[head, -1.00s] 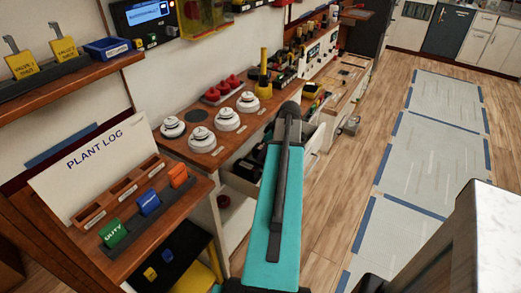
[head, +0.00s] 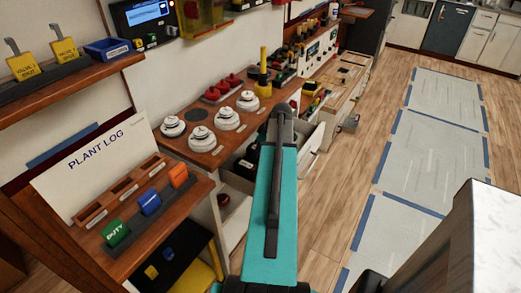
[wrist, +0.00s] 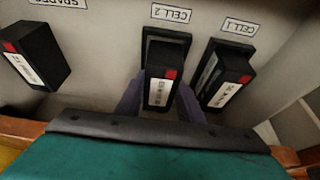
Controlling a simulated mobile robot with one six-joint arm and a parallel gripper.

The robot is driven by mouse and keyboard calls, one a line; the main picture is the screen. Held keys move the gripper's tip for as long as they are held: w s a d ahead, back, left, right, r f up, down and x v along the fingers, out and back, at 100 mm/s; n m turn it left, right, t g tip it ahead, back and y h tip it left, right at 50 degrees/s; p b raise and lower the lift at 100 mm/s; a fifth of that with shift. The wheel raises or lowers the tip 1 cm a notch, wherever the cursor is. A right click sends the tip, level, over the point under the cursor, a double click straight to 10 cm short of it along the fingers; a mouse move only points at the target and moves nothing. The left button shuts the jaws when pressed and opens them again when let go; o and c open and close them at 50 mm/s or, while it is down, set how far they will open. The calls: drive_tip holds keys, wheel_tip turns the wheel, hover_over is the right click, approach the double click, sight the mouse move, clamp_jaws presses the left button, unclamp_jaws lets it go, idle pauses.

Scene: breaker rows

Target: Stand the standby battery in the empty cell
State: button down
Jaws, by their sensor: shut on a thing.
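In the wrist view my gripper (wrist: 161,105) is shut on a black battery (wrist: 163,74) with a red corner mark and a white label too blurred to read. The battery is upright in front of or within the dark frame of cell 2 (wrist: 180,33), under the upside-down "CELL 2" label. I cannot tell whether it is fully seated. A similar battery (wrist: 229,78) stands in cell 1 beside it. Another battery (wrist: 35,55) sits at the left near the "SPARES" label. In the head view my arm hides the gripper and the held battery.
The open drawer (head: 310,150) is partly hidden by my arm. The bench (head: 203,150) above it carries white round units (head: 202,137). The plant log shelf (head: 150,235) with coloured blocks is at the left.

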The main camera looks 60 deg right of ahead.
drive_tip(key=shift+f, duration=0.3)
drive_tip(key=c, duration=1.2)
unclamp_jaws()
drive_tip(key=shift+s+a+f, duration=0.1)
drive_tip(key=shift+r, duration=0.6)
drive_tip(key=b+v, duration=0.1)
drive_tip(key=v, duration=1.1)
drive_tip(key=shift+r, duration=0.1)
